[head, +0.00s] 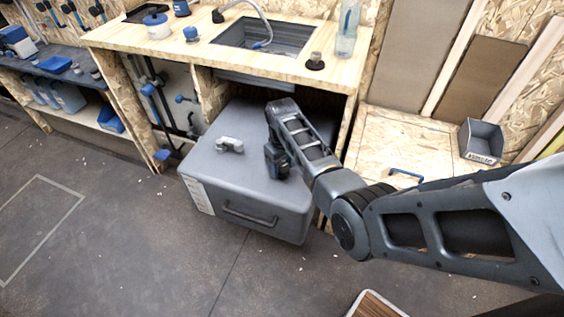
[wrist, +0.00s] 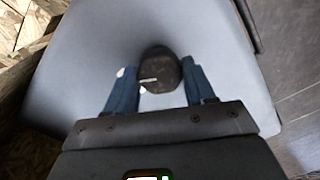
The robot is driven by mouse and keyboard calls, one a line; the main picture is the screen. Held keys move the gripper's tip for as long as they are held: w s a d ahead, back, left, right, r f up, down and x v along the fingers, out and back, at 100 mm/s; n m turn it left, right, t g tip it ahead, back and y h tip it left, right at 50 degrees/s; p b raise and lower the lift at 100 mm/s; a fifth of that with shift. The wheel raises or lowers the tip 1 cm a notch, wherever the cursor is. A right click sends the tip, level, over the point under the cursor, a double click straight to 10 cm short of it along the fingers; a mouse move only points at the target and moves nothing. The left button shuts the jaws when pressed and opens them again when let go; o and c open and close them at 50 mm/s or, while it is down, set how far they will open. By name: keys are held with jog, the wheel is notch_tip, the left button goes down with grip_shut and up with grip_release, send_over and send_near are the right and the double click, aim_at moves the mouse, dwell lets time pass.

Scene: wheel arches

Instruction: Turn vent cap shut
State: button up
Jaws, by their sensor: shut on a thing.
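The vent cap (wrist: 161,66) is a dark, round knob on top of the grey tank (head: 225,190). In the wrist view a short pale line lies nearly sideways on the cap, and a small white spot shows by its lower left edge. My gripper (wrist: 158,78) has one blue finger on each side of the cap and is shut on it. In the head view my gripper (head: 277,163) points down onto the right part of the tank lid and hides the cap.
A light grey fitting (head: 230,145) stands on the lid left of my gripper. The wooden counter (head: 180,50) with a sink (head: 265,36) overhangs the tank's back. A grey bin (head: 481,141) sits on the right bench. The floor in front is mostly clear.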

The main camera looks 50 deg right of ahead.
aim_at(282, 167)
jog(key=n+p, duration=0.1)
jog(key=n, duration=0.5)
dwell(0.6)
jog(key=o, duration=1.1)
jog(key=shift+c, duration=0.2)
jog(key=shift+r, duration=0.1)
notch_tip(282, 167, up, 8)
jog(key=shift+f+p, duration=0.2)
jog(key=shift+p, duration=0.3)
jog(key=shift+s, duration=0.1)
